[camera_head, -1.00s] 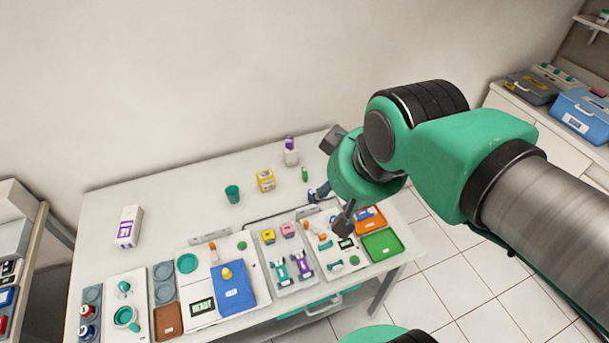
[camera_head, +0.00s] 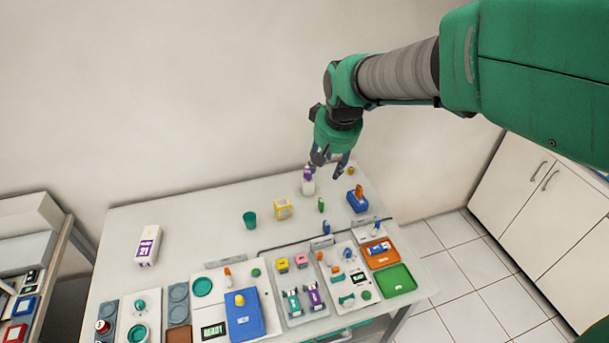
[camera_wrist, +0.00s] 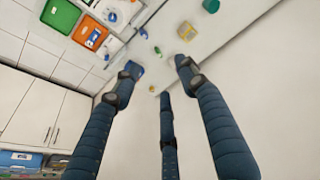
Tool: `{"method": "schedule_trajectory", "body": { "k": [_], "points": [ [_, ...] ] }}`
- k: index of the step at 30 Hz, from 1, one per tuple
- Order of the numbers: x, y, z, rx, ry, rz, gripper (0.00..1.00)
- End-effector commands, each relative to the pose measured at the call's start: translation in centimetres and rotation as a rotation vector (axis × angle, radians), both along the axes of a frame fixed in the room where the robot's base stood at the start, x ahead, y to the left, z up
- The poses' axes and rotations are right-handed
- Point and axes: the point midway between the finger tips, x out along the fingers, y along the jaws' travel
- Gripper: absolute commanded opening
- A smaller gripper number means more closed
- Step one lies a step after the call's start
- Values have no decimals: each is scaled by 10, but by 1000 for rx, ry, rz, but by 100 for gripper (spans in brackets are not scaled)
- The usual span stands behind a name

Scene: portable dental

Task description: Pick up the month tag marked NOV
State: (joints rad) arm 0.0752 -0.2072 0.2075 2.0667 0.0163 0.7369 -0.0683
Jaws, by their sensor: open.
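No marking that reads NOV can be made out in either view, so I cannot tell which small item is the month tag. Small upright pieces that could be tags include a green one (camera_head: 321,205) at the back of the table and a blue one (camera_head: 326,227) nearer the front. My gripper (camera_head: 329,166) is above the back right of the table, close to a white bottle with a purple top (camera_head: 308,182). In the wrist view its three fingers (camera_wrist: 160,75) are spread with nothing between them.
A yellow box (camera_head: 283,209) and a teal cup (camera_head: 250,220) stand left of the gripper. A blue block (camera_head: 357,202) with an orange piece is to the right. Orange (camera_head: 380,256) and green (camera_head: 396,281) trays lie front right. The wall is close behind. The left back tabletop is mostly clear.

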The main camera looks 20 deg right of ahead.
Motion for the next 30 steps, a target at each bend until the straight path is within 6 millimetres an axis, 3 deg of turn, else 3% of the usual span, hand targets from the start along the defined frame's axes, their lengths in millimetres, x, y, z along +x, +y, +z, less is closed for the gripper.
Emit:
{"method": "schedule_trajectory", "body": {
  "k": [3, 14, 21, 30],
  "points": [
    [30, -7, -17, 0, 23, -3, 43],
    [108, -31, -86, 3, 79, -11, 43],
    [151, -49, -144, 6, 115, -18, 43],
    [190, -70, -229, 11, 161, -23, 43]
  ]
}}
